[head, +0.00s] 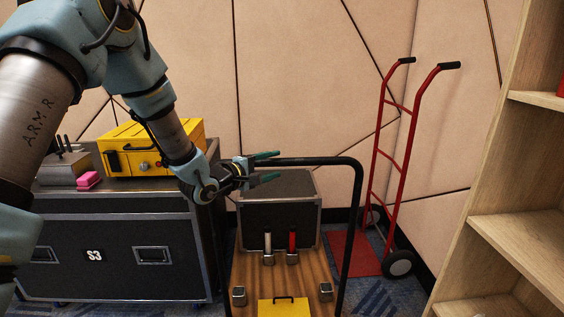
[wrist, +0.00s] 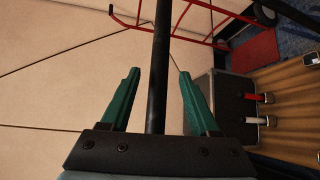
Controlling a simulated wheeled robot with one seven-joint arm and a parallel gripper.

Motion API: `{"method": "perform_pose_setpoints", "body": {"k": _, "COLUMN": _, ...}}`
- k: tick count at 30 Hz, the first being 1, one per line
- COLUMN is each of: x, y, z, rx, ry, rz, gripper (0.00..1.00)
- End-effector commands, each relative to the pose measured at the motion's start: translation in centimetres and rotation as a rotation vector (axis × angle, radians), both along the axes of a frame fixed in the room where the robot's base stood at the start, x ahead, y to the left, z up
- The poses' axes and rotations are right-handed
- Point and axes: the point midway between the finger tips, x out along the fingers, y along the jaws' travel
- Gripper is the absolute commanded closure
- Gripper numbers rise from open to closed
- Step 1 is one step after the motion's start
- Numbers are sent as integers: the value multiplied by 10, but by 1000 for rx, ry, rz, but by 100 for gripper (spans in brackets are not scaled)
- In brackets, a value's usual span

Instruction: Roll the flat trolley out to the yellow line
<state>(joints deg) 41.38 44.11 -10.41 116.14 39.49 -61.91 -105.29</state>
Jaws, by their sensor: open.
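The flat trolley has a wooden deck (head: 250,272) and a black tube push handle (head: 320,161). A dark case with metal edges (head: 280,205) stands at the back of the deck, with metal blocks, a white and a red upright piece and a yellow item (head: 283,307) in front. My gripper (head: 268,167) is at the left part of the handle's top bar, its green fingers open. In the wrist view the handle bar (wrist: 160,70) runs between the open fingers (wrist: 157,95), with a gap on both sides. The yellow line is not in view.
A red hand truck (head: 394,160) stands behind right. Wooden shelves (head: 510,190) are at the right. Padded walls close the back.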

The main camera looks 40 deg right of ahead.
Motion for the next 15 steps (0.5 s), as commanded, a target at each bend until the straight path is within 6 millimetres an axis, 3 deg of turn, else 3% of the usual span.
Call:
{"method": "perform_pose_setpoints", "body": {"k": 6, "x": 3, "y": -31, "z": -4, "rx": 1, "ry": -1, "rz": 0, "gripper": 38}}
{"method": "perform_pose_setpoints", "body": {"k": 15, "x": 4, "y": -43, "z": -6, "rx": 1, "ry": -1, "rz": 2, "gripper": 38}}
